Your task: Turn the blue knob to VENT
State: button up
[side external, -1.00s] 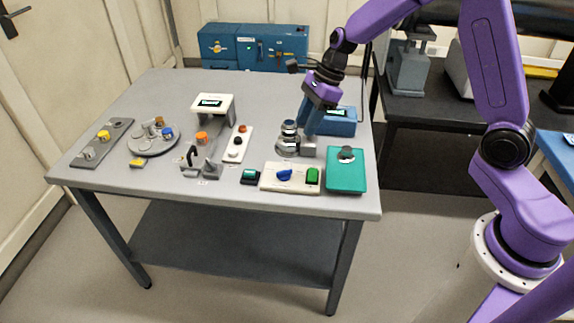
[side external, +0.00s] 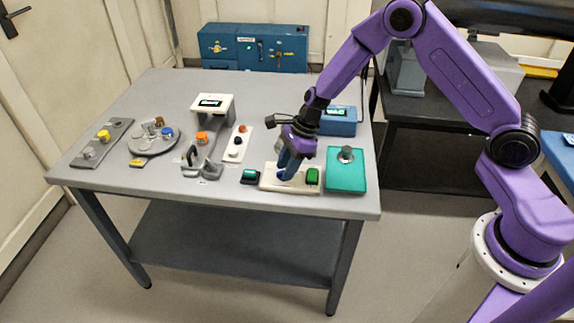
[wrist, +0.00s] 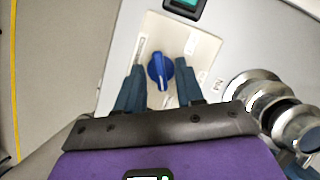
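The blue knob (wrist: 160,71) sits on a white panel (wrist: 205,48) with small labels that are too blurred to read. In the wrist view the knob's white pointer line runs nearly along the picture's vertical. My gripper (wrist: 159,78) is open, with one blue-grey finger on each side of the knob and visible gaps between. In the side view my gripper (side external: 286,171) is down at the panel (side external: 268,184) and hides most of the knob. A green switch (side external: 312,176) is on the same panel, right of the knob.
A teal box (side external: 345,181) with a grey knob stands right of the panel. A small dark display (side external: 250,176) is to its left. Stacked metal rings (wrist: 255,90) stand close to my gripper in the wrist view.

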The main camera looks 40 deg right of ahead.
jog(key=shift+f, duration=0.1)
grip_shut()
